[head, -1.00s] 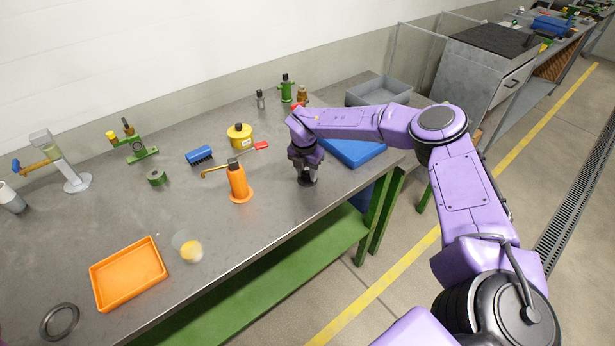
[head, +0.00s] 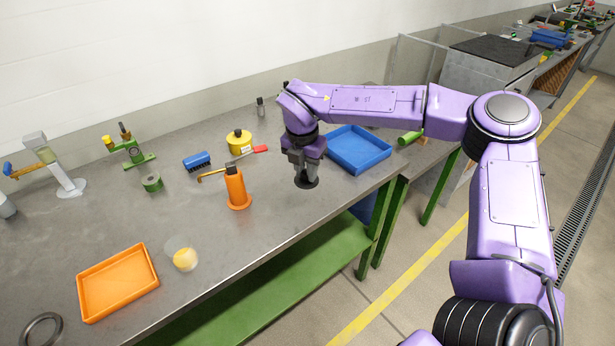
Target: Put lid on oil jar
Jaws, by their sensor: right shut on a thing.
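The oil jar (head: 185,258) is a small clear glass with yellow oil in it. It stands open-topped on the grey workbench, right of the orange tray. My right gripper (head: 305,173) points down over the bench, shut on a dark round lid (head: 307,183). The lid is held roughly level, apart from the jar and to its upper right, seemingly above the bench top. The fingertips are partly hidden by the gripper body. My left gripper is not in view.
An orange bottle (head: 237,190) with a brass spout stands between jar and lid. Behind are a yellow pot (head: 240,143), a blue brush (head: 197,161) and a red-handled tool (head: 250,153). A blue tray (head: 359,150) is right of the gripper. An orange tray (head: 118,283) lies left of the jar.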

